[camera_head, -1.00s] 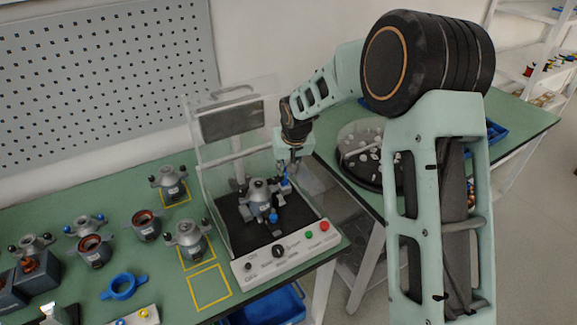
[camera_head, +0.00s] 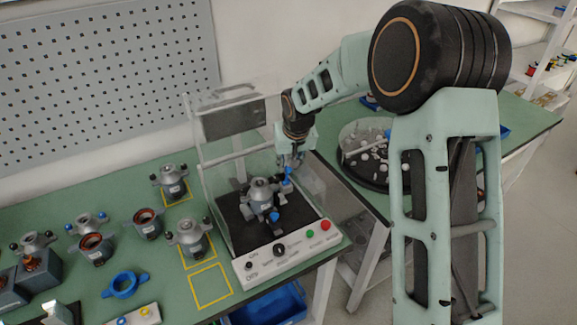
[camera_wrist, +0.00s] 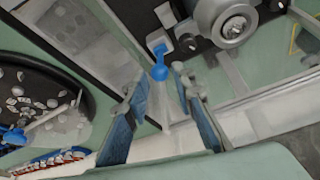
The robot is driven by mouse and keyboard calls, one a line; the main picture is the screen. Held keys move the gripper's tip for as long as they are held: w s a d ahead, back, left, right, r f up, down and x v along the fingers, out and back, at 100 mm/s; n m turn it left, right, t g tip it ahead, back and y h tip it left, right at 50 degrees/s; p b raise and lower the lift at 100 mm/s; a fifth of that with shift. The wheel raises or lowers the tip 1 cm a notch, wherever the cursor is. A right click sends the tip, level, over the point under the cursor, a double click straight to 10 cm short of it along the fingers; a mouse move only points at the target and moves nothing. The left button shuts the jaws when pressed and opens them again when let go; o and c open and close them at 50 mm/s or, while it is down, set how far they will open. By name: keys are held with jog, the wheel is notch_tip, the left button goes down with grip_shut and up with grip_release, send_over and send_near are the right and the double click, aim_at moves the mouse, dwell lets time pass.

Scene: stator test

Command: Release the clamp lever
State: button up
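The clamp lever is a blue-handled part beside the grey stator housing (camera_head: 258,193) in the test station. Its blue handle (camera_wrist: 159,62) shows in the wrist view, just beyond the fingertips. In the head view a blue piece (camera_head: 287,176) shows below my gripper (camera_head: 291,160). In the wrist view my gripper (camera_wrist: 160,88) has its two blue-padded fingers apart, with a gap between them and nothing held. Whether a finger touches the handle cannot be told. The housing (camera_wrist: 232,22) lies at the top right of the wrist view.
The station's front panel (camera_head: 290,252) carries a black knob, a green and a red button. A clear guard (camera_head: 232,160) stands around the station. Several motor housings (camera_head: 188,236) stand on the green table at left. A round black tray (camera_head: 365,150) with white pieces lies at right.

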jog(key=v, duration=1)
jog(key=shift+s+r, duration=0.1)
